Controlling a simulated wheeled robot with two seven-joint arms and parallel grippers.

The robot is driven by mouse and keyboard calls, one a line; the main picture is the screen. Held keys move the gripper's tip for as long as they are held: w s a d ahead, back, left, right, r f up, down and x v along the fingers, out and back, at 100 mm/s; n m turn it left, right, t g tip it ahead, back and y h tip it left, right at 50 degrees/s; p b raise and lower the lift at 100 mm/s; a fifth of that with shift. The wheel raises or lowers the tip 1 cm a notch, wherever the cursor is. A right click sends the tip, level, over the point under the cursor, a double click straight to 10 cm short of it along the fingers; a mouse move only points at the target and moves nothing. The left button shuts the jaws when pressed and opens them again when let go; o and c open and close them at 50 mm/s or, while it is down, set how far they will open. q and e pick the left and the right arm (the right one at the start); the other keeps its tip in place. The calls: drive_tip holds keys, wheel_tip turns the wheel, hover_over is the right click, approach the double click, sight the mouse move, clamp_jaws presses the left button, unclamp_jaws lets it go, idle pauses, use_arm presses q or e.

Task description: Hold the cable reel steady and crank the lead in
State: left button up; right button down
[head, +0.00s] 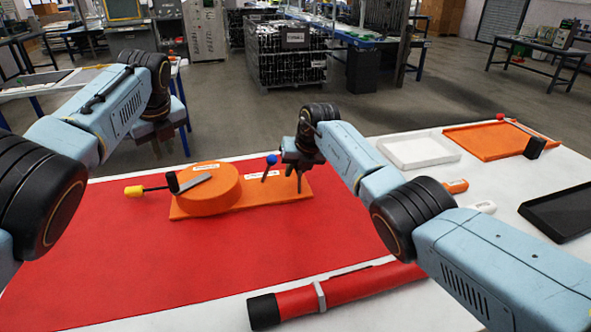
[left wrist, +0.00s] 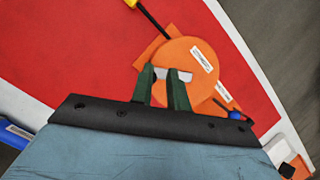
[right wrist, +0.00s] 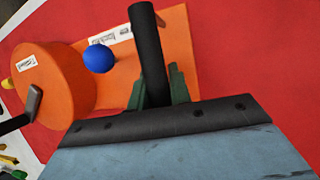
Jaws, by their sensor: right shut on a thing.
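The orange cable reel (head: 208,190) sits on an orange base plate (head: 262,203) on the red mat. A crank with a black rod and yellow knob (head: 133,191) sticks out to its left. A grey bar (head: 194,184) lies across the reel's top. My left gripper (head: 161,151) hangs apart from the reel, beyond it; its fingers (left wrist: 161,70) are parted and empty. My right gripper (head: 293,178) is over the plate's right part, shut on a black post (right wrist: 149,45); its fingers hide the post's lower end. A blue ball (head: 271,159) on a thin rod stands beside that gripper.
A red tube with a black end (head: 264,311) lies at the front, partly under my right forearm. White (head: 418,150), orange (head: 495,141) and black (head: 562,213) trays are at the right. The red mat's front left is clear.

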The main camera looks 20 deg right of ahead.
use_arm(q)
drive_tip(key=shift+w+r+n+t, duration=0.4)
drive_tip(key=shift+r+n, duration=0.3)
drive_tip(key=shift+r, duration=0.1)
clamp_jaws()
drive_tip(key=n+t+h, duration=0.1)
drive_tip(key=n+t, duration=0.1)
drive_tip(key=n, duration=0.1)
approach(177, 190)
wheel_tip(177, 190, up, 4)
drive_tip(key=w+d, duration=0.2)
drive_tip(key=shift+s+d+f, duration=0.1)
drive_tip(key=shift+d+f, duration=0.05)
drive_tip(key=shift+f, duration=4.55)
drive_tip(key=shift+w+a, duration=0.4)
drive_tip(key=shift+a, duration=0.2)
drive_tip(key=shift+w+a, duration=0.5)
drive_tip(key=shift+a, duration=0.1)
